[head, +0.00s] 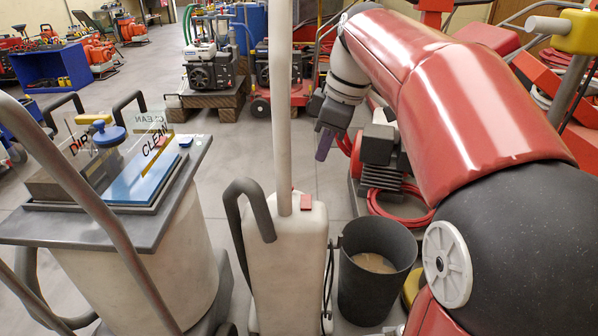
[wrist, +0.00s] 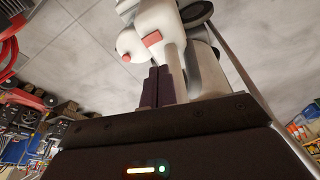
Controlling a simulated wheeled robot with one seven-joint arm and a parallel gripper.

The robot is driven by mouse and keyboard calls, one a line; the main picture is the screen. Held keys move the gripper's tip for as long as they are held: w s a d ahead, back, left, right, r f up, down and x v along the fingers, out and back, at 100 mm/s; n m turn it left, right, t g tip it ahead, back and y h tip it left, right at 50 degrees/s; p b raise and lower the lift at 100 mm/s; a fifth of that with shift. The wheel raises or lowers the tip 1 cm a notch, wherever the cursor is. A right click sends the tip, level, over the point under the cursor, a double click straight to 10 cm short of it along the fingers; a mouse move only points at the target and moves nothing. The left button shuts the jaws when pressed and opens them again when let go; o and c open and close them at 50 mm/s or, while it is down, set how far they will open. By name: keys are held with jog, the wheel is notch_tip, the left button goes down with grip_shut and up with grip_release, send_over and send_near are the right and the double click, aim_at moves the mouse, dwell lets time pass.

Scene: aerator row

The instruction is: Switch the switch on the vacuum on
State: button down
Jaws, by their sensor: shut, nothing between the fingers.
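The vacuum (head: 287,262) is a pale upright body in the lower middle of the head view, with a tall pale pole and a dark curved hose. A red switch (head: 305,201) sits on its top, right of the pole. Whether it is on or off I cannot tell. My gripper (head: 323,150) hangs beyond and above the vacuum, a little right of the switch, apart from it. In the wrist view my gripper's dark fingers (wrist: 156,85) are together and empty. The vacuum (wrist: 160,20) shows beyond them with two red patches; which is the switch is unclear.
A dark bucket (head: 377,270) with tan contents stands right of the vacuum. A cart (head: 190,170) with a blue pad and clear signs stands left. A red machine with a red hose (head: 400,215) lies behind the bucket. Open floor (head: 228,140) is behind the vacuum.

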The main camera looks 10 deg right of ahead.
jog(key=w+n, duration=0.1)
jog(key=w+d+r+n, duration=0.1)
jog(key=w, duration=0.1)
jog(key=shift+w+d+r+n+y, duration=0.15)
jog(key=shift+w+n+y, duration=0.1)
jog(key=shift+n+y, duration=0.15)
jog(key=b, duration=0.2)
send_near(305, 196)
jog(key=x, duration=0.5)
jog(key=shift+a, duration=0.35)
jog(key=shift+w+f, duration=0.15)
jog(key=shift+f, duration=0.55)
